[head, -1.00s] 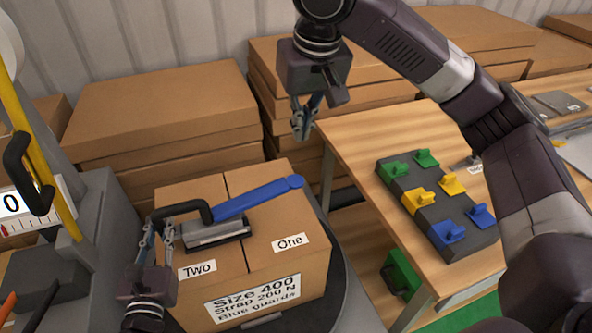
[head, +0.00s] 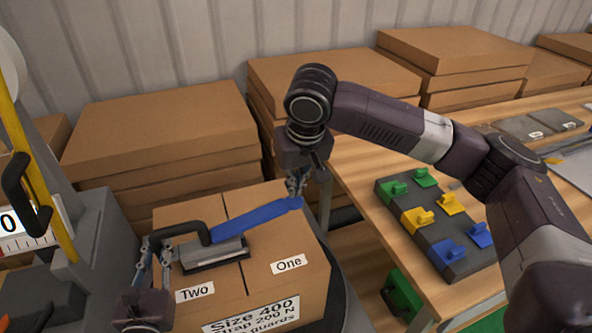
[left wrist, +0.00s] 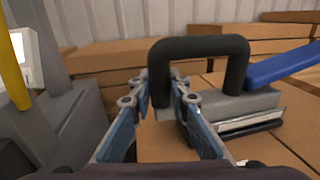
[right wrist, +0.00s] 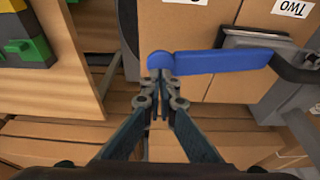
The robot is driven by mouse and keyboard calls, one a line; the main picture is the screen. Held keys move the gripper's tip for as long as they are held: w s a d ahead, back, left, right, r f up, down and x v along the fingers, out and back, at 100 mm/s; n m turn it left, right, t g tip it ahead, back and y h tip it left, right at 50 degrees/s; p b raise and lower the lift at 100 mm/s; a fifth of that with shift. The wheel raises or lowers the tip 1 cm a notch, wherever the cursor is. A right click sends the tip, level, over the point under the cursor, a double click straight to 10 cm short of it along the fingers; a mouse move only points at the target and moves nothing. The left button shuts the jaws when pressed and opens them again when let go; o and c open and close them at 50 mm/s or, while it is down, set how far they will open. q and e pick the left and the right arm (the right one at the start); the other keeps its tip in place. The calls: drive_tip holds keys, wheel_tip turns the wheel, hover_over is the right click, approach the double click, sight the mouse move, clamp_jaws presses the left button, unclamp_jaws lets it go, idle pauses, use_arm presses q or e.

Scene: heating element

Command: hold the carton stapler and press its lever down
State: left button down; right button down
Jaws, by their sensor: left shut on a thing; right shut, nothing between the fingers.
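The carton stapler (head: 215,252) lies on top of a cardboard carton (head: 305,245), with a grey body, a black handle and a long blue lever (head: 262,219). My left gripper (head: 155,250) is shut on the black handle, which arches between and above its fingers in the left wrist view (left wrist: 200,45). My right gripper (head: 296,190) is shut and empty, its tips pointing down right at the free end of the blue lever. In the right wrist view the fingertips (right wrist: 160,85) meet at the lever's rounded end (right wrist: 162,60); whether they touch it I cannot tell.
Stacks of flat cartons (head: 160,120) stand behind. A wooden table (head: 350,150) at the right carries a dark board (head: 460,262) with green, yellow and blue pieces. A grey device with a yellow post (head: 35,160) stands at the left.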

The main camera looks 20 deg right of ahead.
drive_tip(key=shift+f, duration=0.85)
drive_tip(key=f+y, duration=0.1)
drive_tip(key=d+f, duration=0.1)
drive_tip(key=f, duration=0.1)
drive_tip(key=f+y, duration=0.1)
drive_tip(key=f, duration=0.1)
drive_tip(key=shift+s+d+f+y, duration=0.1)
drive_tip(key=shift+s+d+y, duration=0.05)
drive_tip(key=shift+d+y, duration=0.15)
drive_tip(key=shift+d+f+m+y, duration=0.15)
drive_tip(key=shift+f+m+y, duration=0.15)
drive_tip(key=shift+f+y, duration=0.45)
drive_tip(key=shift+s+f+h, duration=0.1)
drive_tip(key=shift+f+h, duration=0.1)
drive_tip(key=shift+h, duration=0.05)
drive_tip(key=w+v, duration=0.1)
drive_tip(key=v, duration=1.3)
drive_tip(key=shift+w+a+r, duration=0.3)
drive_tip(key=shift+r, duration=0.3)
